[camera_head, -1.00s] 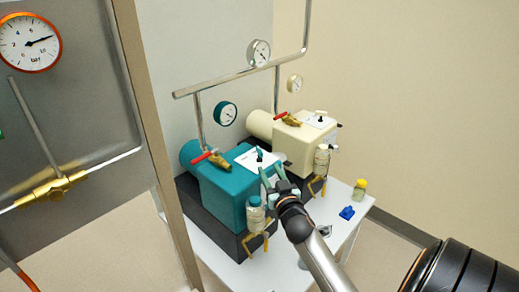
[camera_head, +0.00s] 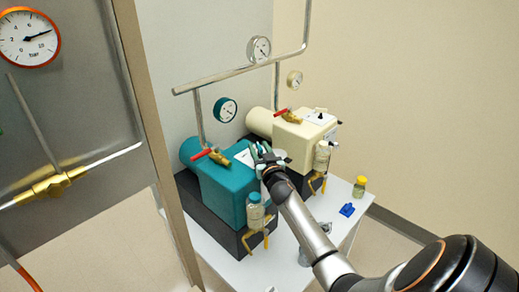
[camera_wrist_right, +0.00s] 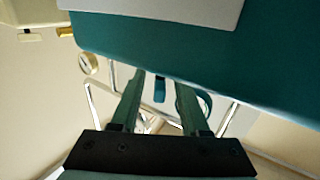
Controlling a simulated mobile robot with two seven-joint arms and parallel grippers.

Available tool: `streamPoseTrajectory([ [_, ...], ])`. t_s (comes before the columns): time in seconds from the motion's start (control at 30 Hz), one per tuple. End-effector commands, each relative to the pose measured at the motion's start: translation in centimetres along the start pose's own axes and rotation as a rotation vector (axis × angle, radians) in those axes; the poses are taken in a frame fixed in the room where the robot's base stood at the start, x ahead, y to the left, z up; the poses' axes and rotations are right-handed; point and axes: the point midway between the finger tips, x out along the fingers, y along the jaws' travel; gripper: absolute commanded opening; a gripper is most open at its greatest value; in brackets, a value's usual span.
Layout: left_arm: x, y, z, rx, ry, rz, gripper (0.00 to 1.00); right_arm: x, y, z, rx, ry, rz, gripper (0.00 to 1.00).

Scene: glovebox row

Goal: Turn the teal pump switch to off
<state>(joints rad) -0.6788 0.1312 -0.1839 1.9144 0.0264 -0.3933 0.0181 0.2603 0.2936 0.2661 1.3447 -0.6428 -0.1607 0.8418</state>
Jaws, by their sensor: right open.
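The teal pump (camera_head: 222,188) stands on a dark base on the white table. Its white switch plate (camera_head: 243,158) is partly covered by my right gripper (camera_head: 259,150), whose fingers are at the right part of the plate. The gripper is open. In the right wrist view the pump body (camera_wrist_right: 190,45) and the plate (camera_wrist_right: 165,12) fill the top. A small dark teal piece (camera_wrist_right: 160,88), seemingly the switch lever, shows between the two fingers with gaps on both sides. I cannot tell the switch's setting. My left gripper is not in view.
A cream pump (camera_head: 299,140) stands behind to the right. A red-handled valve (camera_head: 212,155) and a glass jar (camera_head: 255,212) are on the teal pump. A blue clip (camera_head: 347,210) and a yellow-capped bottle (camera_head: 360,186) are on the table (camera_head: 218,252). A frame post stands left.

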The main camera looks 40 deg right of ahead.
Motion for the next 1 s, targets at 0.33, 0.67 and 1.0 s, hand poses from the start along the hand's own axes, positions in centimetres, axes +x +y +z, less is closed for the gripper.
streamPoseTrajectory([
  [0.33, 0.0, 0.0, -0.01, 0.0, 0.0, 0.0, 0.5, -0.03, 0.02, 0.0, 0.0, 0.0, 0.0, 0.16],
  [0.67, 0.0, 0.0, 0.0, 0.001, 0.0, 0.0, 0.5, -0.04, 0.01, 0.01, 0.0, 0.0, 0.0, 0.0],
  [1.0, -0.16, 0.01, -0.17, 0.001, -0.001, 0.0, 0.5, -0.04, 0.02, -0.07, -0.002, 0.0, -0.01, 0.0],
])
